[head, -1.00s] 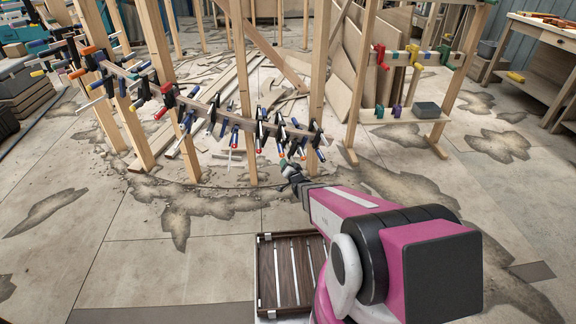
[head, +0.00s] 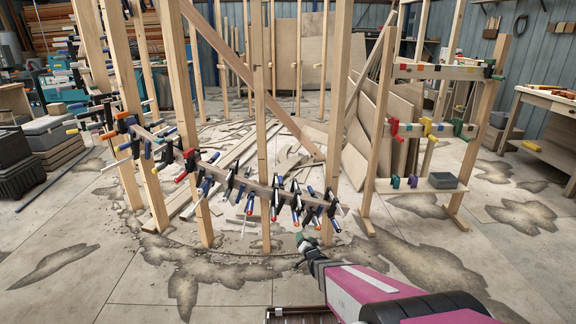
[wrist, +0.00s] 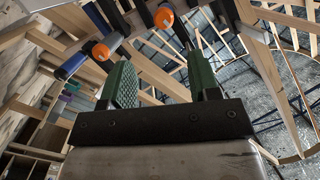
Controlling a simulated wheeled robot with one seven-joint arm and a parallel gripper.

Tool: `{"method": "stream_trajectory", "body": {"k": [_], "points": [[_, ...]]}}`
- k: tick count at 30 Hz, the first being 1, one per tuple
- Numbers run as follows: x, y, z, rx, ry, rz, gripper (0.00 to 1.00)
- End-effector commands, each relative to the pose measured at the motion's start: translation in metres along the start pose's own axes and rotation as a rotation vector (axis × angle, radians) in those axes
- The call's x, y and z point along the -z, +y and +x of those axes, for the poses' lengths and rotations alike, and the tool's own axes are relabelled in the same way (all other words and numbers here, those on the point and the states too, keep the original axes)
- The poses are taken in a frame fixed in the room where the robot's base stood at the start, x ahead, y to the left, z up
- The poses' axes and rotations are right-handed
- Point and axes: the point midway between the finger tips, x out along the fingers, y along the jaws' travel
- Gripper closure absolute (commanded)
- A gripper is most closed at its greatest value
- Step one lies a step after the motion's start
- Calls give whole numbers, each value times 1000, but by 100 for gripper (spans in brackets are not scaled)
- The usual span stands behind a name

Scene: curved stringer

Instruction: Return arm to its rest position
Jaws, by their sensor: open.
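My gripper (head: 305,246) is at the end of my magenta arm, just below the right end of the curved stringer in the head view. In the wrist view my gripper (wrist: 160,85) has its two green-padded fingers spread apart with nothing gripped between them. The curved stringer (head: 232,183) carries a row of clamps on wooden posts. Clamps with orange ends (wrist: 163,18) show just beyond the fingertips in the wrist view. I cannot tell whether the fingers touch them.
A wooden rack (head: 437,72) with coloured clamps and a grey box (head: 443,180) stands to the right. A workbench (head: 545,108) is at the far right. Toolboxes (head: 50,138) sit at the left. The cracked floor (head: 130,285) in front is mostly clear.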

Motion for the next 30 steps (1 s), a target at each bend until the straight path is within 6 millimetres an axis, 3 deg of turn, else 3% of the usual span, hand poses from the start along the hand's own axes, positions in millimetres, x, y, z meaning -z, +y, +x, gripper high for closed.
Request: {"method": "stream_trajectory", "body": {"k": [8,14,22,30], "points": [[35,6,-15,-228,-174,-112,44],[60,8,-45,-412,-392,-202,44],[90,-3,-113,-584,-756,-285,44],[117,-35,-196,-637,-1148,-321,44]]}}
